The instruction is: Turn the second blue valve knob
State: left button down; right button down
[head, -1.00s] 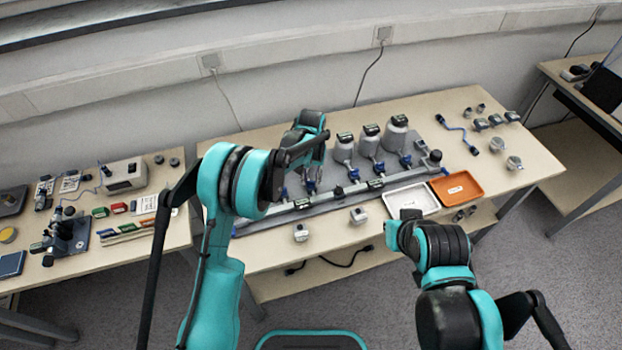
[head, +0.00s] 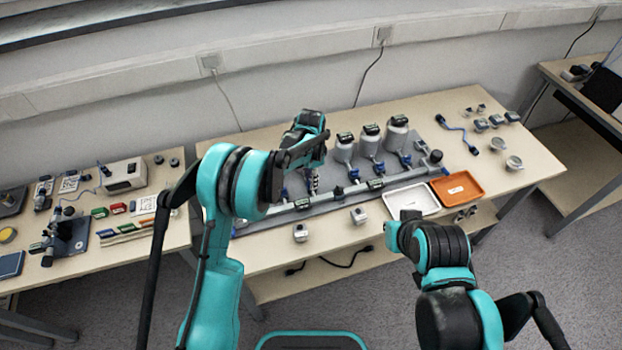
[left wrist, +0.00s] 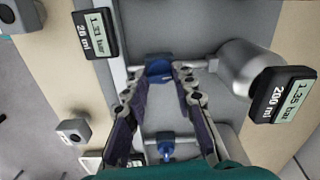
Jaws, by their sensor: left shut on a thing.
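My left gripper (head: 313,182) reaches down over the grey manifold base in the head view. In the left wrist view its two fingers (left wrist: 159,80) are closed on either side of a blue valve knob (left wrist: 159,67), on a fitting between the manifold pipe and a silver canister (left wrist: 245,65) marked 200 ml, 1.35 bar. The fingertips partly cover this knob. A second blue knob (left wrist: 166,150) lies lower in that view, apart from the fingers. Other blue knobs (head: 378,167) stand along the manifold to the right in the head view. My right arm shows at right, its fingers hidden.
Silver canisters (head: 344,150) stand behind the knobs, close to my left gripper. Small metal blocks (head: 300,234) sit near the table's front edge. A left table (head: 100,262) holds tools.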

pick_arm(q)
jog(key=shift+m, duration=0.9)
jog(key=c, duration=1.2)
grip_release()
notch_tip(320, 180, up, 12)
jog(key=shift+f, duration=0.1)
